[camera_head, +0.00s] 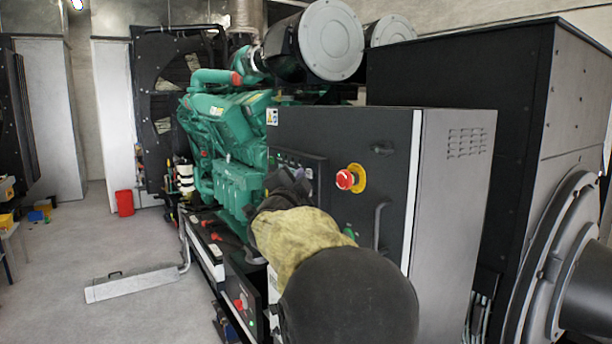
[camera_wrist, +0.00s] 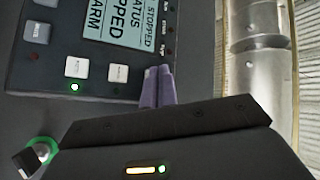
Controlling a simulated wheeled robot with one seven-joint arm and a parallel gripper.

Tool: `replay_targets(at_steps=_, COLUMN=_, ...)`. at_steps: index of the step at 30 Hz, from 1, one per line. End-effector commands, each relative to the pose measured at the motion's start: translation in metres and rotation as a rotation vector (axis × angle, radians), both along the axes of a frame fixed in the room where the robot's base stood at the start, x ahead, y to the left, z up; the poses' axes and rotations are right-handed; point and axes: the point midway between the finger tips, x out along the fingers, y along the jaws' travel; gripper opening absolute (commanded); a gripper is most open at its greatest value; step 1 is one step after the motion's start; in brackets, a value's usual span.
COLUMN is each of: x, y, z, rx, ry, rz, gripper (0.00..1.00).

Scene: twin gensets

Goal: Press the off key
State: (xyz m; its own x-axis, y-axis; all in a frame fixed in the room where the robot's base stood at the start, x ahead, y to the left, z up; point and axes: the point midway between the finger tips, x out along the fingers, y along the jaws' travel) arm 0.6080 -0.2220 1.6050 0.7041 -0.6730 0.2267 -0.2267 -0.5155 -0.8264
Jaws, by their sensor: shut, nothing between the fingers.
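The control panel (camera_head: 318,165) is on the front of the grey cabinet, partly hidden behind my arm in the head view. In the wrist view the panel (camera_wrist: 55,58) appears turned on its side. Its display (camera_wrist: 118,22) reads STOPPED, STATUS and ALARM. A pale key (camera_wrist: 77,67) has a lit green lamp below it, and another pale key (camera_wrist: 118,71) sits right of it. Their small labels are too blurred for me to tell which key is off. My gripper (camera_wrist: 160,72) is shut and empty, its fingertips over the panel's edge; contact cannot be told.
A red emergency stop knob (camera_head: 345,180) on a yellow base and a door handle (camera_head: 379,226) stick out of the cabinet. A green-ringed switch (camera_wrist: 40,152) shows in the wrist view. The green engine (camera_head: 225,130) stands left of the cabinet. Open floor (camera_head: 75,255) lies at left.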

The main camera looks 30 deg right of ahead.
Motion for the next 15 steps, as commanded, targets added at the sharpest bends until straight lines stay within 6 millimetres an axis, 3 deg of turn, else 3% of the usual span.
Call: replay_targets(at_steps=15, x=0.0002, y=-0.0052, z=-0.0002, rx=0.0, ry=0.0, rz=0.0, gripper=0.0)
